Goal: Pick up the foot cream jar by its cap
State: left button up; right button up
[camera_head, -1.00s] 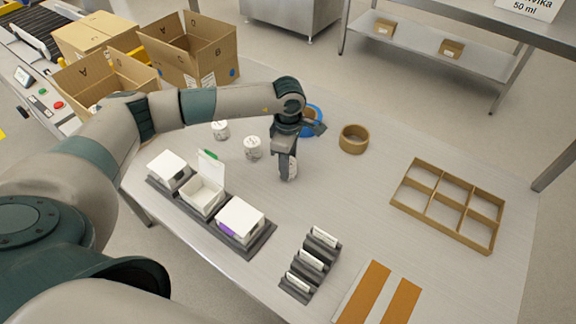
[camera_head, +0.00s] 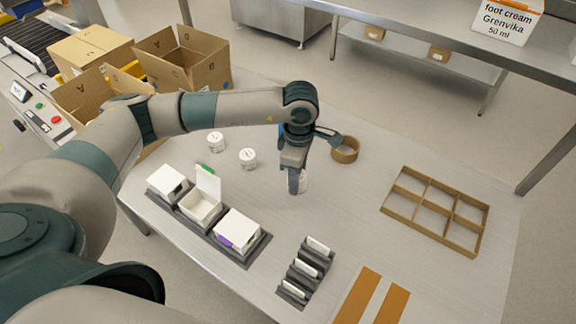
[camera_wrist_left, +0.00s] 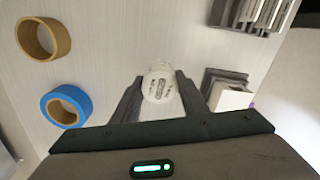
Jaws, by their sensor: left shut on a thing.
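The foot cream jar (camera_wrist_left: 159,84) is small, white and round, with dark print on its top. In the left wrist view it sits between the two fingers of my left gripper (camera_wrist_left: 160,92), which is shut on it, a finger on each side. In the head view the jar (camera_head: 303,181) shows only partly behind the fingers of my left gripper (camera_head: 296,186). I cannot tell whether the jar is touching the table. Two similar white jars, one nearer (camera_head: 248,158) and one farther (camera_head: 216,142), stand upright to the left. My right gripper is not in view.
A tan tape roll (camera_head: 345,150) and a blue one (camera_wrist_left: 64,106) lie close by. White boxes in a dark holder (camera_head: 203,205) stand at the left, a dark card rack (camera_head: 305,270) in front. A cardboard divider tray (camera_head: 436,211) lies right. The table between is clear.

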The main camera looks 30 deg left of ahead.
pick_arm(q)
jog(key=shift+s+d+r+p, duration=0.15)
jog(key=shift+s+d+r, duration=0.3)
jog(key=shift+d, duration=0.2)
jog(key=shift+s+d+r+p, duration=0.15)
jog(key=shift+s+d+r, duration=0.3)
jog(key=shift+d, duration=0.15)
